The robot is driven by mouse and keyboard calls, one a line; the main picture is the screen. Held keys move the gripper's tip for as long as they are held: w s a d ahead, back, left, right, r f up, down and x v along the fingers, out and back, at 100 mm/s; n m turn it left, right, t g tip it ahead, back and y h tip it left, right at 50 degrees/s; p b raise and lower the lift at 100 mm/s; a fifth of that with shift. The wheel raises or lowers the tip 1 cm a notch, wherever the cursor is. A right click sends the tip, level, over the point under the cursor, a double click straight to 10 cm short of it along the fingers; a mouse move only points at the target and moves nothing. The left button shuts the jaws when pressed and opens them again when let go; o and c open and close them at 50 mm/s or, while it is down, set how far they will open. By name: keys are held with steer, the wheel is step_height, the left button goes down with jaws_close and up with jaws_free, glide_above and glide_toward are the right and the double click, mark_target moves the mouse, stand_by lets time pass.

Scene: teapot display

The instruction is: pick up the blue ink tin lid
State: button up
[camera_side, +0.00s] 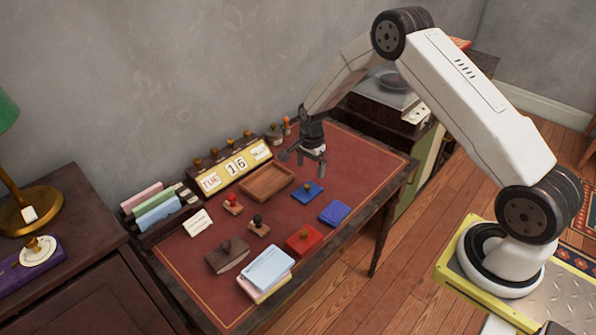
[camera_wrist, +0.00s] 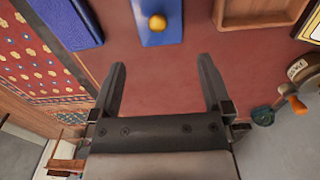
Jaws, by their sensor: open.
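The blue ink tin lid (camera_side: 310,196) is a flat blue rectangle with a small yellow-brass knob, lying on the red desk top. In the wrist view the lid (camera_wrist: 165,34) shows at the top centre, just beyond the fingertips, partly cut off by the frame edge. A second blue rectangle, seemingly the ink tin's pad (camera_side: 333,212), lies beside it, nearer the front edge; it also shows at the top left in the wrist view (camera_wrist: 68,22). My gripper (camera_side: 305,163) is open and empty above the desk, behind the lid. Its fingers (camera_wrist: 162,66) point towards the lid without touching it.
A wooden tray (camera_side: 248,193) lies left of the lid. A red tin (camera_side: 303,239), several stamps and a stack of pads (camera_side: 266,268) lie nearer the front. A calendar block (camera_side: 236,166) stands along the back. The desk (camera_side: 358,165) is clear right of the lid.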

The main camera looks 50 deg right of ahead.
mark_target(307, 190)
steer(key=shift+f, duration=1.35)
steer(key=shift+f, duration=0.1)
steer(key=shift+f, duration=2.5)
steer(key=c, duration=1)
steer(key=shift+o, duration=0.2)
steer(key=shift+r, duration=0.1)
